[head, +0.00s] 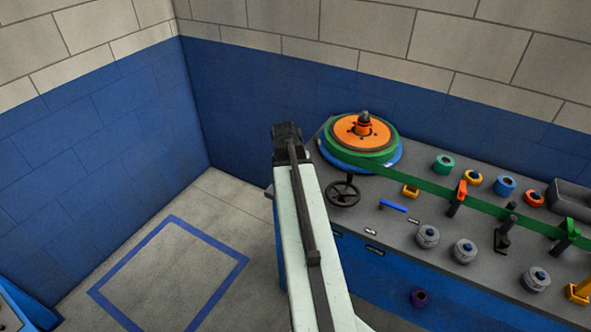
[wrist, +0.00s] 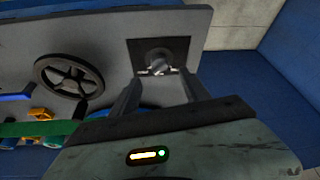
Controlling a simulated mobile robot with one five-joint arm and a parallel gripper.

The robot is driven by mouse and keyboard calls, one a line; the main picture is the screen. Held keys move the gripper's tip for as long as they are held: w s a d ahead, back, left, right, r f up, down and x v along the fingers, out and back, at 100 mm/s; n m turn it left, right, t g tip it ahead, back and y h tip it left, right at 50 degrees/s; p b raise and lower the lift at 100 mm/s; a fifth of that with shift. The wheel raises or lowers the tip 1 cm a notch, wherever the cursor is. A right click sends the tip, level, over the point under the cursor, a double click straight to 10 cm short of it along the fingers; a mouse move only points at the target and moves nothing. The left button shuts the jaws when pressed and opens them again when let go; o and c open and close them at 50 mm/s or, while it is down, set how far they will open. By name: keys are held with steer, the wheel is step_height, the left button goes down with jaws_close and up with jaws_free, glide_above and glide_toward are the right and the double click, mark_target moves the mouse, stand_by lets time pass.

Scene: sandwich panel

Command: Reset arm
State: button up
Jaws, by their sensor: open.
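My gripper (wrist: 160,78) shows in the wrist view with its two dark fingers spread apart and nothing between them. Beyond the fingertips is a dark square plate with a round grey knob (wrist: 158,60) on the grey panel; I cannot tell the exact gap. In the head view my pale arm (head: 309,250) reaches up and away from the bottom edge, beside the left end of the bench. Its dark far end (head: 287,132) stands in front of the blue wall, and the fingers cannot be made out there.
A grey-topped bench (head: 392,232) holds a handwheel (head: 343,191), an orange and green reel (head: 345,135), a green band (head: 430,187), a blue handle (head: 392,206) and several knobs. Blue walls close the corner. A blue-outlined floor square (head: 170,275) lies clear at left.

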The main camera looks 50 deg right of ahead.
steer(key=w+a+n+t+y, duration=0.1)
steer(key=w+a+n, duration=0.35)
steer(key=a, duration=0.95)
steer(key=w+a+n+y, duration=0.1)
steer(key=w+a, duration=0.6)
steer(key=a, duration=0.7)
steer(key=s+a+f+n+g+y, duration=0.1)
steer(key=s+a+n, duration=0.2)
steer(key=a, duration=0.5)
steer(key=s+a+f+n+g+y, duration=0.1)
steer(key=s+a+n+g, duration=0.1)
steer(key=s+a+n, duration=0.2)
steer(key=a, duration=0.3)
steer(key=shift+s+a, duration=0.25)
steer(key=shift+a, duration=0.1)
steer(key=shift+c, duration=0.3)
